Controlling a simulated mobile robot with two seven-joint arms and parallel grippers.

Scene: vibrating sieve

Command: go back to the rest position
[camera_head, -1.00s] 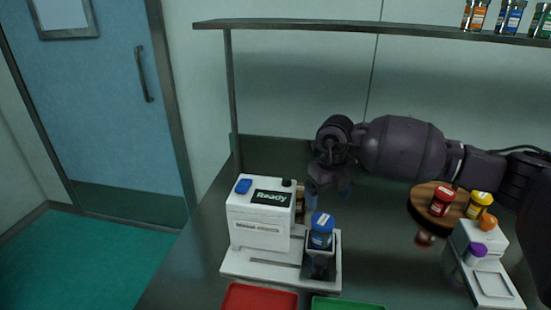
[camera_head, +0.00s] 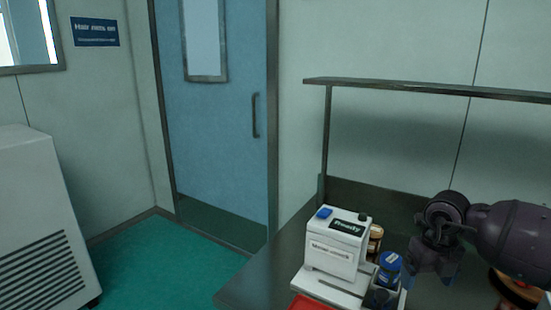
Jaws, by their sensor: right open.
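My right gripper (camera_head: 436,262) comes in from the right edge at the end of my dark arm. It is open and holds nothing that I can see. It hangs above the table (camera_head: 262,281), just right of a blue-lidded jar (camera_head: 389,268). The jar stands at the right side of a white machine (camera_head: 337,248) whose display reads "Ready". In this picture the gripper partly overlaps the space beside the jar; I cannot tell the exact gap. My left gripper is not in view.
A red tray (camera_head: 309,303) shows at the bottom edge. A shelf (camera_head: 430,90) runs above the table. A blue door (camera_head: 215,120) and a white cabinet (camera_head: 40,220) stand to the left, with clear green floor (camera_head: 165,260) between.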

